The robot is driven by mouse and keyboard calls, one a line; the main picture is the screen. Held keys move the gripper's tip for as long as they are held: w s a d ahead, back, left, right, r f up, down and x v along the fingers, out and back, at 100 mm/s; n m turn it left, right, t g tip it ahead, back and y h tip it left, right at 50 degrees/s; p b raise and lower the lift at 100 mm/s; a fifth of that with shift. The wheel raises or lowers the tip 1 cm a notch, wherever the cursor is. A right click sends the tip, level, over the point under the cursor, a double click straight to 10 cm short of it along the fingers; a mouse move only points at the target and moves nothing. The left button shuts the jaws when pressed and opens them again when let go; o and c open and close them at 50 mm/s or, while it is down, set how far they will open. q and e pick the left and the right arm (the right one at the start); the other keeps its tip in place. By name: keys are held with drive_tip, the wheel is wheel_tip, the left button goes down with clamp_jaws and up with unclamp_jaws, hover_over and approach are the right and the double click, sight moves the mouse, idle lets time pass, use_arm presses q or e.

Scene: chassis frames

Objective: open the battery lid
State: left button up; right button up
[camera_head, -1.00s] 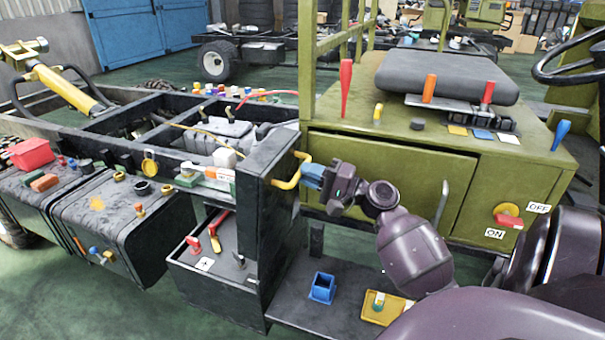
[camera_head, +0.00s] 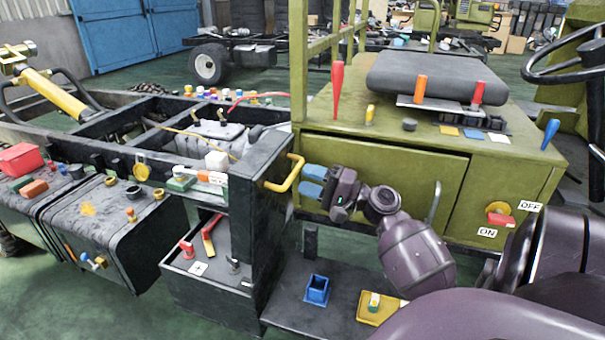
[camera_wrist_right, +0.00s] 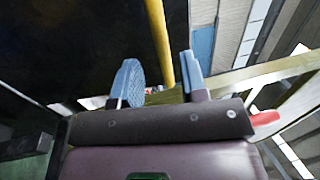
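A dark upright panel (camera_head: 255,190) stands at the right of an open-topped black box (camera_head: 205,300). A yellow handle (camera_head: 293,175) sticks out from the panel's right side. I cannot tell for certain that this panel is the battery lid. My right gripper (camera_head: 309,181) is just right of the handle, with its two blue fingers apart and nothing held. In the right wrist view the fingers (camera_wrist_right: 160,82) are spread, with the yellow bar (camera_wrist_right: 159,40) showing in the gap, beyond the tips. My left gripper is not in view.
The olive cabinet (camera_head: 395,175) is close behind my right gripper. A blue square holder (camera_head: 317,289) and a yellow tray (camera_head: 364,311) sit on the low dark shelf (camera_head: 285,315). Green floor is clear at the lower left.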

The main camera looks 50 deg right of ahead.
drive_tip(key=v, duration=0.8)
drive_tip(key=shift+s, duration=0.35)
drive_tip(key=shift+d, duration=0.15)
